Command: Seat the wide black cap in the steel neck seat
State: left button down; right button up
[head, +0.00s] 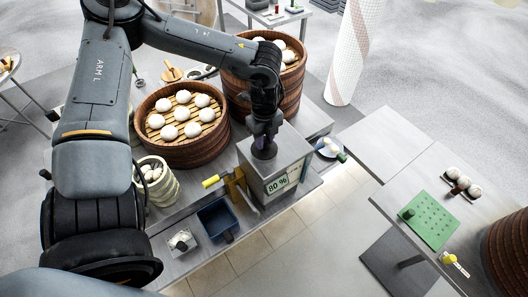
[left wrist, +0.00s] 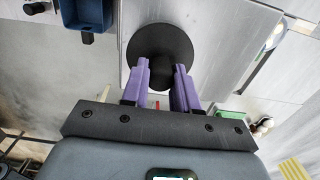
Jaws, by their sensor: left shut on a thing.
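The wide black cap (head: 263,152) is a dark round disc at the top of the steel box (head: 284,170) with the "80 %" label. It also shows in the left wrist view as a black disc (left wrist: 160,38) with a knob. My left gripper (head: 263,137) points down over the box. Its purple fingers (left wrist: 162,74) are shut on the cap's knob. The steel neck seat is hidden beneath the cap. I cannot tell whether the cap touches it. My right gripper is in neither view.
A steamer of buns (head: 182,122) and a taller one (head: 290,85) stand close behind the box. A yellow-handled tap (head: 230,183) and a blue bin (head: 217,220) are at its left. A plate (head: 328,149) is at right. A side table with a green mat (head: 428,221) stands farther right.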

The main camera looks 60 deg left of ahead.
aim_at(265, 139)
pick_arm(q)
jog(key=shift+f, duration=0.2)
jog(key=c, duration=0.8)
grip_release()
jog(key=shift+r, duration=0.1)
notch_tip(265, 139, up, 11)
jog(key=shift+f+b, duration=0.15)
jog(key=shift+b, duration=0.4)
